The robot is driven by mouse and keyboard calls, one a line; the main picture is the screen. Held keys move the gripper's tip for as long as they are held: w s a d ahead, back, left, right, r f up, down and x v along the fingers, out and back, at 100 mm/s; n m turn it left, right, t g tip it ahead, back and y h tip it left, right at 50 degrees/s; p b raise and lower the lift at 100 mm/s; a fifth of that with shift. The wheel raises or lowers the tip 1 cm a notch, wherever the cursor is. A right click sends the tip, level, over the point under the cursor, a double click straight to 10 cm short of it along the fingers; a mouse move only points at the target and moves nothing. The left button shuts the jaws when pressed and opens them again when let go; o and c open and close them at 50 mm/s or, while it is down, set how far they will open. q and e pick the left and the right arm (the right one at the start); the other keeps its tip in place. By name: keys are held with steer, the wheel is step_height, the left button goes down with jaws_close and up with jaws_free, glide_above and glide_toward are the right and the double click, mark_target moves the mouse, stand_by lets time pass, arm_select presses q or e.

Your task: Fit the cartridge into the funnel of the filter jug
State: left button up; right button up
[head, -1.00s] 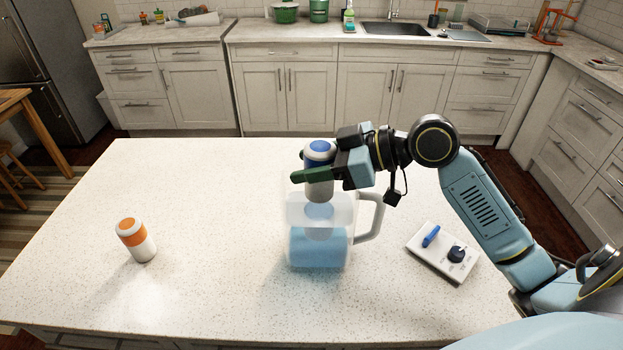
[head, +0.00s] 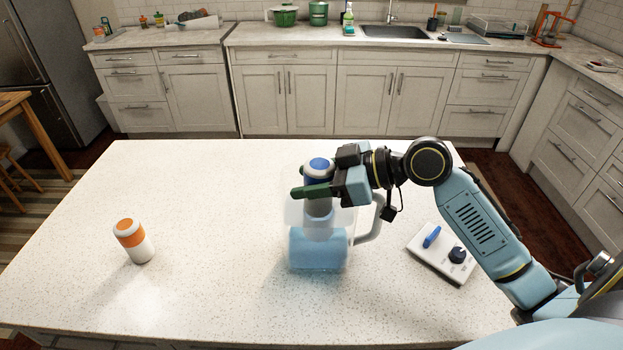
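The filter jug (head: 318,250) is clear with blue water and stands on the white counter, its handle to the right. A cartridge with a blue top (head: 319,165) and grey body is upright at the jug's top, its lower part inside the jug's upper section. My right gripper (head: 318,190) is shut around the cartridge from the right, at about rim height. The funnel (head: 318,232) shows only faintly through the jug wall, so I cannot tell whether the cartridge is fully seated. My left gripper is not in view.
A white and orange cylinder (head: 133,241) stands at the left on the counter (head: 200,200). A white panel with a blue lever and a dark knob (head: 430,258) lies right of the jug. The counter between cylinder and jug is clear.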

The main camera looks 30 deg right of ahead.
steer(key=shift+o, duration=0.8)
steer(key=shift+s+f, duration=0.1)
steer(key=shift+f, duration=0.45)
steer(key=shift+r, duration=0.3)
steer(key=shift+r+p, duration=0.45)
steer(key=shift+p, duration=0.1)
steer(key=b+v, duration=0.1)
steer(key=v, duration=1.1)
steer(key=shift+r, duration=0.15)
